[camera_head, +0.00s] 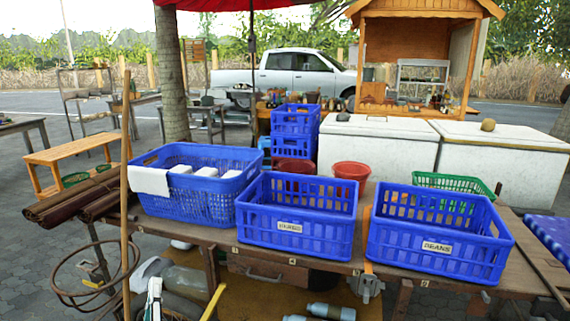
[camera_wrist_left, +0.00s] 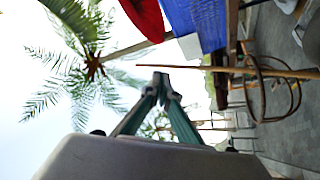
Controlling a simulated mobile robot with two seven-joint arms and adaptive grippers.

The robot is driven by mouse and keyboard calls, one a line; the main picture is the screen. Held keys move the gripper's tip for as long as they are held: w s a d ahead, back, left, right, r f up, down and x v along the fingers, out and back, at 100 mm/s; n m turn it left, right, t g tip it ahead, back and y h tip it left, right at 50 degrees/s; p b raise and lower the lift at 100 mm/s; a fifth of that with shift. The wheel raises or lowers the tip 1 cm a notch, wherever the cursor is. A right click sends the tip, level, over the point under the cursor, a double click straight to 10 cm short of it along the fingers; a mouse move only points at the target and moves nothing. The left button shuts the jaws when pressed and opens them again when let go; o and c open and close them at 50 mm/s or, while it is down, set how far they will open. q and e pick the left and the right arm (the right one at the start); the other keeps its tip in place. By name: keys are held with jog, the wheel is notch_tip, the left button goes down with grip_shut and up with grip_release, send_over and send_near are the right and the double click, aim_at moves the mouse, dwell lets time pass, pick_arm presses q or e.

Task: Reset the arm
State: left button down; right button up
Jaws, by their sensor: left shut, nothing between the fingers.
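My left gripper (camera_head: 154,287) shows low at the left of the head view, in front of the table and below its front edge. In the left wrist view its two green fingers (camera_wrist_left: 161,77) come together at the tips, shut and empty. A grey-white part of my arm fills the bottom of that view. My right gripper is in neither view.
A thin upright wooden pole (camera_head: 125,190) and a metal ring (camera_head: 75,297) stand left of my gripper.

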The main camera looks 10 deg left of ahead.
pick_arm(q)
jog(key=s+d+f+m+h, duration=0.2)
jog(key=d+f+m+h, duration=0.4)
jog(key=d+m+h, duration=0.35)
jog(key=s+d+f+m+g+h+p, duration=0.1)
jog(key=s+d+f+m+g, duration=0.3)
jog(key=s+f, duration=0.5)
jog(key=s+d+f+m+g+h+p, duration=0.1)
jog(key=s+d+f+m+g, duration=0.4)
jog(key=s+d+f+m, duration=0.2)
notch_tip(320, 180, down, 5)
jog(key=shift+s+r+h+p, duration=0.2)
jog(key=shift+s+h+p, duration=0.15)
jog(key=shift+s, duration=0.6)
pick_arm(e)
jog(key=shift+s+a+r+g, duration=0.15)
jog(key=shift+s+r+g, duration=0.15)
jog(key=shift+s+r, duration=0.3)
pick_arm(q)
jog(key=shift+m, duration=0.25)
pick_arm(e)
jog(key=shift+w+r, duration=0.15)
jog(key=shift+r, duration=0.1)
